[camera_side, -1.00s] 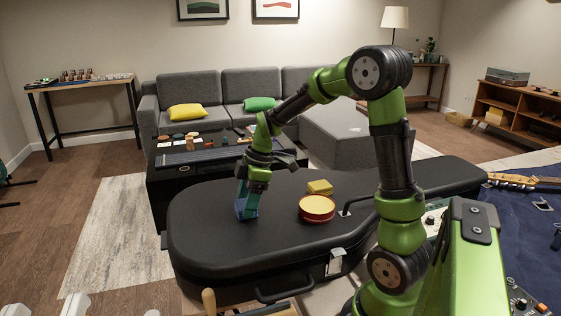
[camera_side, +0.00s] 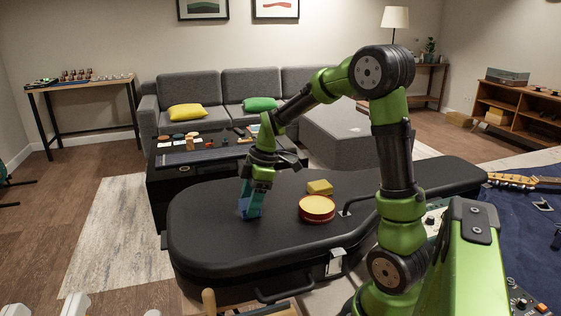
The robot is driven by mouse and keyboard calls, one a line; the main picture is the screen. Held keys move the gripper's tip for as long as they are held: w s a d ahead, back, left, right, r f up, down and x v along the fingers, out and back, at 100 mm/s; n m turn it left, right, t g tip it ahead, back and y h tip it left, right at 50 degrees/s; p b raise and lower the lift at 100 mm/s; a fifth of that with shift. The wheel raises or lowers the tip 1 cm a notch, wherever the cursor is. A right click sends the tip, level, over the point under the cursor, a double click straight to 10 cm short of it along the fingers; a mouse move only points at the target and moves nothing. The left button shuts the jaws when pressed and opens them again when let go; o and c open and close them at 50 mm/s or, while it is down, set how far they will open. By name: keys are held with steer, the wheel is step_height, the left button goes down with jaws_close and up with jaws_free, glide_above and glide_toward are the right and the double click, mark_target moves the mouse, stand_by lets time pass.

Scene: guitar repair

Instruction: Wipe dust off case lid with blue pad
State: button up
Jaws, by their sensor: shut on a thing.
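The black guitar case (camera_side: 205,238) lies flat with its lid shut. My gripper (camera_side: 251,197) points down over the wide left part of the lid and is shut on the blue pad (camera_side: 250,209). The pad's lower edge appears to meet the lid, though I cannot tell for sure that it touches. Dust on the lid is too faint to make out.
A round red tin with a yellow top (camera_side: 317,208) and a yellow block (camera_side: 320,187) sit on the lid to the right of my gripper. A low black table (camera_side: 160,190) with small items stands behind the case. The lid's left part is clear.

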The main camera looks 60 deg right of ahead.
mark_target(267, 209)
steer(key=shift+s+d, duration=1.45)
steer(key=shift+w+a, duration=0.1)
steer(key=shift+w+a+f, duration=0.2)
steer(key=shift+w+a, duration=1.85)
steer(key=shift+a, duration=0.05)
steer(key=shift+s+d+r, duration=0.1)
steer(key=shift+s+d, duration=2.05)
steer(key=shift+d, duration=0.05)
step_height(267, 209, up, 8)
